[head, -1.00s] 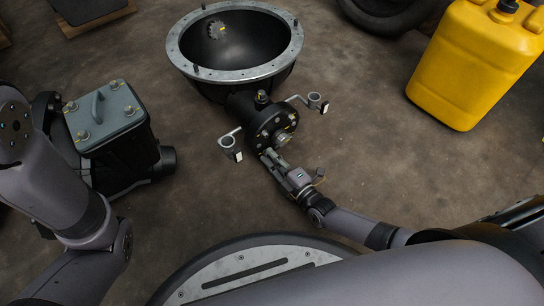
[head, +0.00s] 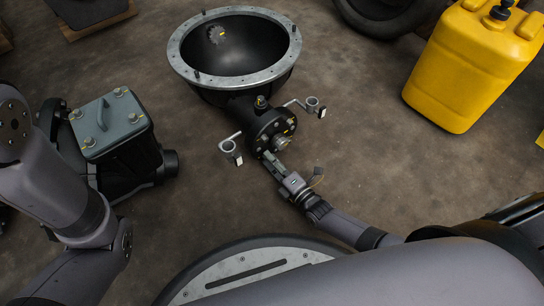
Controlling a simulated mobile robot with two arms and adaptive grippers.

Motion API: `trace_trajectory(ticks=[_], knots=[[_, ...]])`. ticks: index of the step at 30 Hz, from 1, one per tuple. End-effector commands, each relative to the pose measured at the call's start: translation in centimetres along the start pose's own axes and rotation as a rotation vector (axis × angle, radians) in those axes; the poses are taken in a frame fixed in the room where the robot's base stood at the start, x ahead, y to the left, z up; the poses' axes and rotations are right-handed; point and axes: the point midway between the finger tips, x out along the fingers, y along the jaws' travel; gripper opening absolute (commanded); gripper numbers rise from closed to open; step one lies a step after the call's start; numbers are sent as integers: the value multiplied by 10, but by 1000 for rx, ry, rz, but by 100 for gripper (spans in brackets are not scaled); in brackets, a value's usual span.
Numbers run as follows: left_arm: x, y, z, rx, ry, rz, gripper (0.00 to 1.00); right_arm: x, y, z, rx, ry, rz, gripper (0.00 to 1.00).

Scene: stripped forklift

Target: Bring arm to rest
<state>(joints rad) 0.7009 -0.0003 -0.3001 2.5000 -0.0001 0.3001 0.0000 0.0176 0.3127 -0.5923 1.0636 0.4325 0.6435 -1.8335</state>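My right arm reaches in from the lower right. Its gripper (head: 274,163) points up and left at the flange end of a black bell-shaped housing (head: 258,112). The fingers are close together beside the hub below the flange; whether they touch it or hold anything is too small to tell. My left arm (head: 45,190) stands folded at the left edge. Its gripper does not show in the head view.
A black box with a grey lid (head: 108,122) stands between my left arm and the housing. A yellow canister (head: 470,65) stands at the upper right, a black tire (head: 385,14) at the top. The brown floor right of the housing is clear.

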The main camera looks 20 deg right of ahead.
Motion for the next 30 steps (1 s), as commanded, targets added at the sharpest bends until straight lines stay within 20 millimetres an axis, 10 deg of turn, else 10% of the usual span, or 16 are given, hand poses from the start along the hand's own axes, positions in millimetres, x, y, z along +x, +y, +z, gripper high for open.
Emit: trace_trajectory(ticks=[30], knots=[[1, 0, 0, 0, 0, 0, 39, -1, -2, 0, 131, 0, -4, 0]])
